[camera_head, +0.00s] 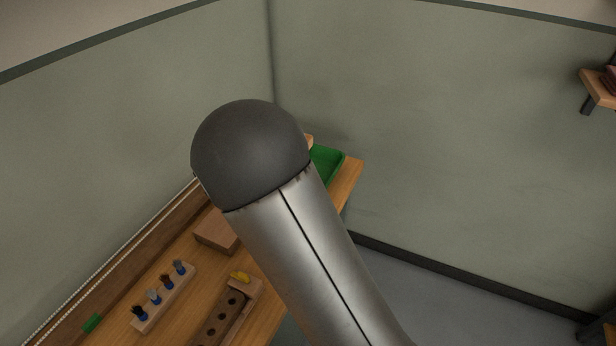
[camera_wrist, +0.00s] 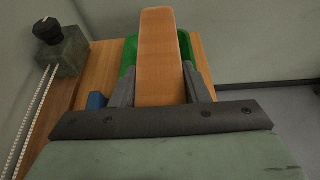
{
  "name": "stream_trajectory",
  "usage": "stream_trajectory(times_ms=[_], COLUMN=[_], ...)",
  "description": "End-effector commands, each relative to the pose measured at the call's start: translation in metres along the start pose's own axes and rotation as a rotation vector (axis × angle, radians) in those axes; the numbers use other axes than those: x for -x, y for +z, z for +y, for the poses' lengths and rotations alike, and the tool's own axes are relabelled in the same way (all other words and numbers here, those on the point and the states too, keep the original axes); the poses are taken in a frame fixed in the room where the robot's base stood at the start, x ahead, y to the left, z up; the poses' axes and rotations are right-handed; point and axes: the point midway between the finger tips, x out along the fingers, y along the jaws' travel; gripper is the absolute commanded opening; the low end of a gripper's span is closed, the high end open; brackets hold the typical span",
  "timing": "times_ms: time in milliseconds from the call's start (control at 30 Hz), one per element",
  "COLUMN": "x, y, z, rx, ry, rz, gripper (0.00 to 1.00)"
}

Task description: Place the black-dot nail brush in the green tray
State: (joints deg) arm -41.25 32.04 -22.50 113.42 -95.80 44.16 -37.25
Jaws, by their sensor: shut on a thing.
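My gripper (camera_wrist: 160,88) is shut on a long wooden nail brush (camera_wrist: 158,45), with one grey finger on each side of its body. The brush points away from the wrist; its black dot and its bristles do not show. The green tray (camera_wrist: 186,45) lies beyond and below the brush, which hides its middle. I cannot tell the height between them. In the head view, the green tray (camera_head: 326,164) shows at the far end of the bench, partly behind my arm, which hides the gripper there.
The wooden bench (camera_head: 190,268) holds a rack of small brushes (camera_head: 160,300), a brown block (camera_head: 216,232), a drilled wooden block (camera_head: 222,318) and a yellow piece (camera_head: 240,277). A grey block with a black knob (camera_wrist: 64,54) stands left of the tray. Walls close the far corner.

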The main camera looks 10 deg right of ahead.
Motion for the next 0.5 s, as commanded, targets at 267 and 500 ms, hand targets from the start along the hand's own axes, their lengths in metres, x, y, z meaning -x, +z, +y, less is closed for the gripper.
stream_trajectory(times_ms=[267,500], x=[-0.048,-0.109], y=[-0.001,-0.012], z=[0.016,0.032], rx=[0.001,0.003], ry=[-0.011,-0.009], rz=[-0.002,-0.001], gripper=[0.14,0.14])
